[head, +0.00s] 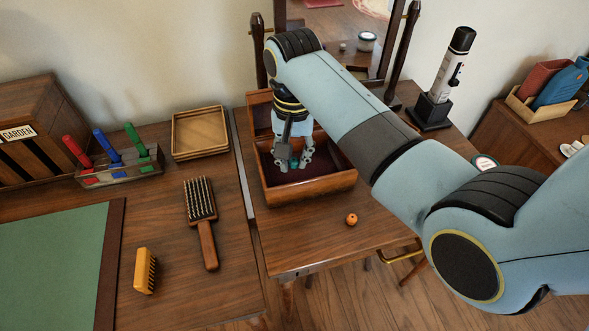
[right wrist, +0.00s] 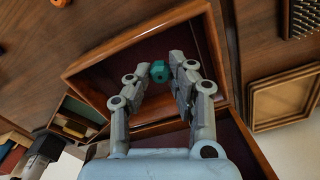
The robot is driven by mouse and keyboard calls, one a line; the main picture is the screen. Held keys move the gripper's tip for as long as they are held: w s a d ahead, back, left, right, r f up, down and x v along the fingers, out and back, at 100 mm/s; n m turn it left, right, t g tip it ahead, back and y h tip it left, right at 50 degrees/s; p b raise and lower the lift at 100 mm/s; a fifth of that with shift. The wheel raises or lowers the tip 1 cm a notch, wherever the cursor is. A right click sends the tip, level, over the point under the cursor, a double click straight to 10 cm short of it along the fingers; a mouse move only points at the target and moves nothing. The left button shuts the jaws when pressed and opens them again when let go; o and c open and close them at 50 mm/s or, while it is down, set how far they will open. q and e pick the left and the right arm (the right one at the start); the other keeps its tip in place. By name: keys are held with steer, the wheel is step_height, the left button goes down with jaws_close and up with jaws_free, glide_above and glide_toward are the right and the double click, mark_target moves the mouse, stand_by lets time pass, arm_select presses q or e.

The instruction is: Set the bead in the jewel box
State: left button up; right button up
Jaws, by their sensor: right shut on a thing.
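The jewel box (head: 310,193) is an open wooden box with a dark red lining, standing on the dressing table. Its rim also shows in the right wrist view (right wrist: 130,41). My right gripper (head: 294,161) reaches down inside the box. In the right wrist view its fingers (right wrist: 160,76) are shut on a teal bead (right wrist: 159,71) at their tips. The bead is over the dark lining; I cannot tell whether it touches the floor of the box. My left gripper is not in view.
An orange bead (head: 351,219) lies on the table in front of the box. A black-and-white device (head: 453,75) stands at the right. The table front is mostly clear.

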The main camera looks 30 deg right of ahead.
mark_target(294, 177)
step_height(294, 177, down, 6)
steer(key=shift+f+b, duration=0.1)
steer(key=shift+b, duration=0.35)
steer(key=shift+f, duration=0.3)
steer(key=shift+f, duration=0.1)
steer(key=o, duration=0.8)
step_height(294, 177, up, 12)
steer(key=shift+r+p, duration=0.15)
steer(key=shift+p, duration=0.7)
steer(key=shift+s, duration=0.1)
